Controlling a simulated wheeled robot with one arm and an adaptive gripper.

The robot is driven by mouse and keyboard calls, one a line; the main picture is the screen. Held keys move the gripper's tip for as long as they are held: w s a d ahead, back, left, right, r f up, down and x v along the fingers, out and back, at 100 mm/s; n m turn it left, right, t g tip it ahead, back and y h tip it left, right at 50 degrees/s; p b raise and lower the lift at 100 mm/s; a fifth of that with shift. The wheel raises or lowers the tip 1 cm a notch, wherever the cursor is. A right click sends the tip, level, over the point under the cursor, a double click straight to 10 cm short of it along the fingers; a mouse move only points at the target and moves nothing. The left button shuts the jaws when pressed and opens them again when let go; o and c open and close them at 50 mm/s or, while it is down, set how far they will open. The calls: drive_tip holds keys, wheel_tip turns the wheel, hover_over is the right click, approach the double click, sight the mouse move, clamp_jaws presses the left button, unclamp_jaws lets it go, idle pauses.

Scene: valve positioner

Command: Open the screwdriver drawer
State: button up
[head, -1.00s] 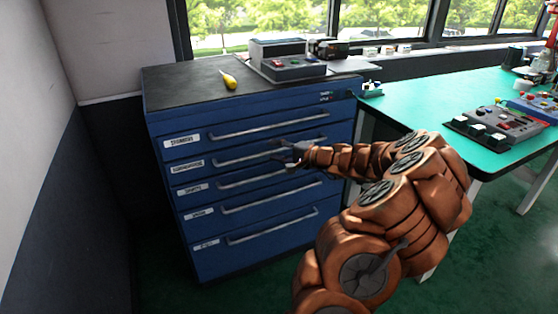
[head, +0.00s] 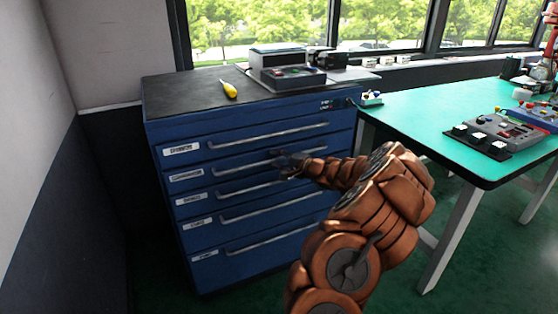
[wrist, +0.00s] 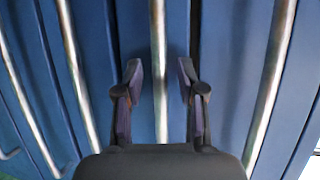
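The blue drawer cabinet (head: 170,134) stands ahead with several closed drawers, each with a long bar handle and a white label. The second label from the top (head: 187,175) seems to be the screwdriver one, but its print is blurred. My gripper (head: 286,160) is at the right part of that second drawer's handle (head: 235,168). In the wrist view my gripper (wrist: 160,82) is open, and one bar handle (wrist: 158,45) runs between its two fingers with gaps on both sides. Whether the fingertips reach past the bar is unclear.
A yellow screwdriver (head: 229,89) and a grey control box (head: 292,76) lie on the cabinet top. A green-topped table (head: 430,115) with devices stands close on the right. A wall (head: 40,150) is on the left. Other drawer handles (wrist: 80,80) flank my fingers.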

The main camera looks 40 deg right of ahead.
clamp_jaws()
idle(0.3)
idle(0.4)
